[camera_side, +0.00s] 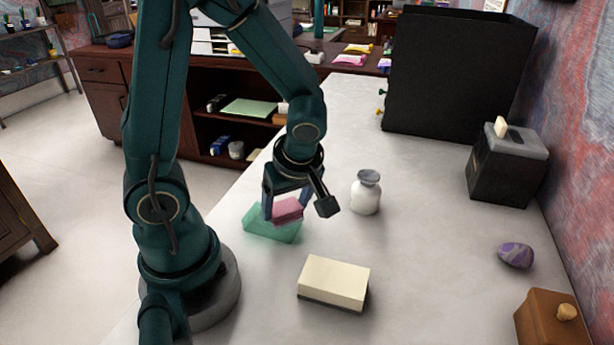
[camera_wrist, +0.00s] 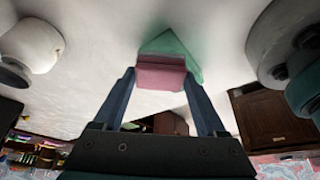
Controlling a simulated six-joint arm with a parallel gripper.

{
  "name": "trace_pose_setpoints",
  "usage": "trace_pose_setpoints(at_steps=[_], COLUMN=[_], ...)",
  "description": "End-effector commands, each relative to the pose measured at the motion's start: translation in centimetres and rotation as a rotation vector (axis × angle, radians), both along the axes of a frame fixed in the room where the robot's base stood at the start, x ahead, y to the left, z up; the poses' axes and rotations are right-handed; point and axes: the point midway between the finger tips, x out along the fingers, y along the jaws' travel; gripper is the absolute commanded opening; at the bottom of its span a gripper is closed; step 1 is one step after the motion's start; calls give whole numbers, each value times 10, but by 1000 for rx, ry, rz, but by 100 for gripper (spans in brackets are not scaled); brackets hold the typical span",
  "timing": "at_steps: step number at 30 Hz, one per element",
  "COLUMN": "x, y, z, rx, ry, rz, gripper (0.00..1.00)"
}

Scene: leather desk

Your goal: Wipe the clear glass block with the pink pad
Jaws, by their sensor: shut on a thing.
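The pink pad (camera_side: 287,210) is held between the two fingers of my gripper (camera_side: 286,207), which is shut on it. In the wrist view the pad (camera_wrist: 160,76) spans the gap between the fingertips. The clear glass block (camera_side: 257,222) has a green tint and lies flat on the desk, left of the white jar. The pad is over the block and covers part of it; whether they touch, I cannot tell. In the wrist view the block (camera_wrist: 178,43) shows just beyond the pad, partly hidden by it.
A white jar (camera_side: 366,194) stands close to the right of my gripper. A cream block (camera_side: 335,281) lies nearer the camera. A purple stone (camera_side: 516,255), a dark slotted box (camera_side: 508,170) and a tall black bin (camera_side: 455,75) are farther right. The desk middle is clear.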

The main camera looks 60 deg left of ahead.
Motion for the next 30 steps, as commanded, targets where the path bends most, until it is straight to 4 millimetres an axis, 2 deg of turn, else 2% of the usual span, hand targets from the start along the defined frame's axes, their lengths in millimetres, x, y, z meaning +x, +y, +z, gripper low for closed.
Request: trace_pose_setpoints(at_steps=[3, 16, 20, 30], x=[4, -24, -21, -22], y=[-5, 26, 24, 23], z=[0, 0, 23, 52], rx=[-1, 3, -2, -3], ry=[-1, 0, -14, -5], rz=[2, 6, 4, 1], gripper=[13, 13, 13, 13])
